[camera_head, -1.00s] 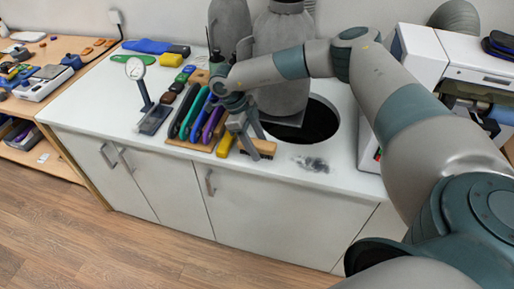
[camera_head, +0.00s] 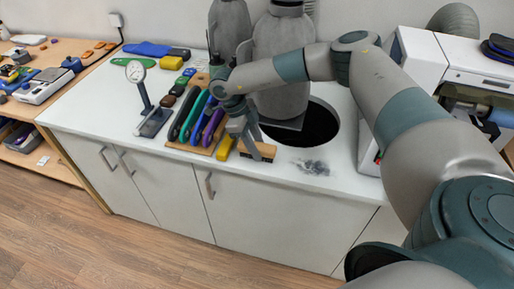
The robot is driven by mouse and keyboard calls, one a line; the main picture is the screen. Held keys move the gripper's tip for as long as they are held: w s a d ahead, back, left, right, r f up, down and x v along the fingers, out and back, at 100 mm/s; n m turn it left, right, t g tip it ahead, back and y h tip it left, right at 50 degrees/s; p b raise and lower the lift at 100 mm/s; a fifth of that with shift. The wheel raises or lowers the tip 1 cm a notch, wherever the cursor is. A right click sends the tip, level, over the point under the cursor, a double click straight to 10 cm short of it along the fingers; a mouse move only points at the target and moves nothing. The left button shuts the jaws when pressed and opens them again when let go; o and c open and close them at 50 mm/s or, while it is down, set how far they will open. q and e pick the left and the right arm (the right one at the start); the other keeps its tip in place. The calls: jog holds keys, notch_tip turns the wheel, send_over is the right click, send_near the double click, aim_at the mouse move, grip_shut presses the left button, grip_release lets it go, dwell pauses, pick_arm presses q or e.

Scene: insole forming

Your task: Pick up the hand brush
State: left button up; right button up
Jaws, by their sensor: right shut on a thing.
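The hand brush (camera_head: 265,151) has a light wooden body and sits on the white counter, in front of the round dark opening. My right gripper (camera_head: 254,148) points down at it, and its fingers are shut on the brush. The gripper hides part of the brush's top. I cannot tell whether the brush is clear of the counter. My left gripper is out of view.
A wooden rack (camera_head: 196,149) of colored-handled tools and a yellow item (camera_head: 225,147) lie close left of the brush. A dial gauge (camera_head: 135,72) stands farther left. A dark powder smudge (camera_head: 312,167) lies to the right. A round opening (camera_head: 318,126) is behind.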

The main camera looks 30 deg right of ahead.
aim_at(263, 146)
jog(key=shift+r+p, duration=0.4)
jog(key=shift+r, duration=0.2)
notch_tip(263, 146, up, 4)
jog(key=shift+p, duration=1.25)
jog(key=s+d+r+p, duration=0.2)
jog(key=s+r+p, duration=0.4)
jog(key=s, duration=0.5)
jog(key=shift+s+r+p, duration=0.15)
jog(key=shift+s+p, duration=0.15)
jog(key=shift+p, duration=0.55)
